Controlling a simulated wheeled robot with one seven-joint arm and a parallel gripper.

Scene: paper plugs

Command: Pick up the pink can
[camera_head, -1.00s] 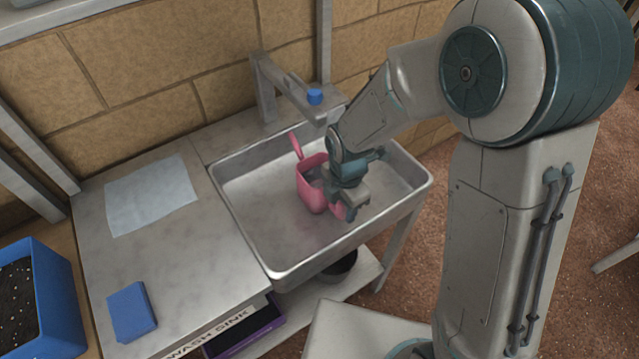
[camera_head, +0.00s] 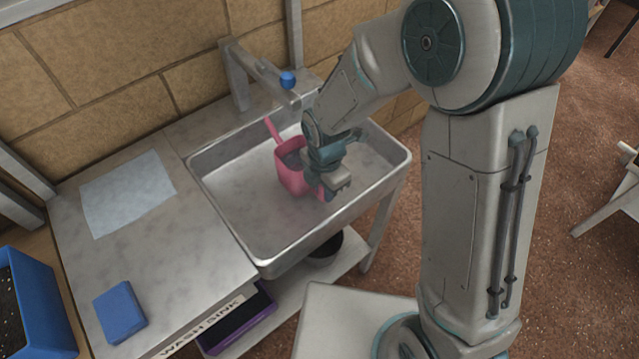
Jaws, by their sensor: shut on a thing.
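The pink can (camera_head: 290,178) is in the metal sink basin (camera_head: 235,205), upright, with its spout or handle sticking up to the upper left. My gripper (camera_head: 328,190) is at the can's right side and shut on it. The fingertips and the can's right side are partly hidden by the gripper body. I cannot tell whether the can's base touches the basin floor.
A faucet with a blue knob (camera_head: 287,79) reaches over the basin's back. The basin walls surround the can. On the left counter lie a pale sheet (camera_head: 127,192) and a blue block (camera_head: 120,312). A blue bin (camera_head: 40,310) stands at far left.

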